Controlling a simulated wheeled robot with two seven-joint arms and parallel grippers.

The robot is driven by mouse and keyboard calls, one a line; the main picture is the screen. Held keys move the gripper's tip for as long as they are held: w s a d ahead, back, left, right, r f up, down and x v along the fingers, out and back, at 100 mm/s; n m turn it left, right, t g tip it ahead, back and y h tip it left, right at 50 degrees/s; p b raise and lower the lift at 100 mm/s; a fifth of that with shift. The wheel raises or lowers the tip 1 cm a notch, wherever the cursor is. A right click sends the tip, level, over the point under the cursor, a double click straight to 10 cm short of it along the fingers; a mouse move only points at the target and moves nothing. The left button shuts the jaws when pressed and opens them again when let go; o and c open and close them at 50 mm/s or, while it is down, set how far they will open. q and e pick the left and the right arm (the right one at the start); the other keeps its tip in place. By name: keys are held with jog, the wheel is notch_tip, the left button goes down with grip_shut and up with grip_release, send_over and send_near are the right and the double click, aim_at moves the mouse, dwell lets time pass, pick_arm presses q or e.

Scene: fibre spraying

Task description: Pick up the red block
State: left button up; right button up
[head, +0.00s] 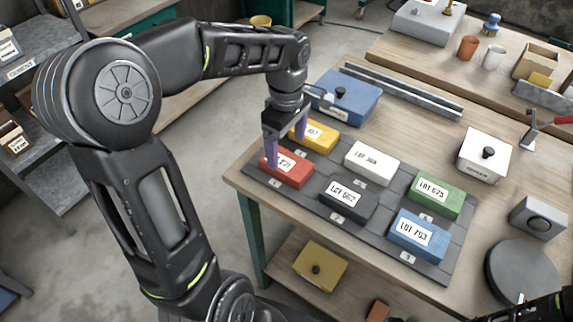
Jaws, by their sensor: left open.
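The red block (292,172) lies at the near left slot of the dark tray (317,210) on the wooden table, with a white label on top. My left gripper (285,150) is directly over it, jaws pointing down. One purple finger reaches the left part of the red block and the other is behind it, near the yellow block (321,140). The jaws are open; whether a finger touches the red block I cannot tell. A small part of my right arm shows at the lower right corner; its gripper cannot be made out.
White (372,163), black (347,200), green (436,194) and blue (418,236) labelled blocks share the tray. A blue box (345,98) stands behind, beside a metal rail (405,90). A white box (484,155) stands right. A yellow box (320,266) lies on the lower shelf.

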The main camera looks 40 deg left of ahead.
aim_at(286, 162)
pick_arm(q)
jog(key=f, duration=0.2)
jog(key=f+p, duration=0.1)
jog(key=f, duration=0.2)
jog(key=shift+s+d, duration=0.1)
jog(key=shift+s, duration=0.1)
dwell(0.3)
grip_shut()
dwell(0.9)
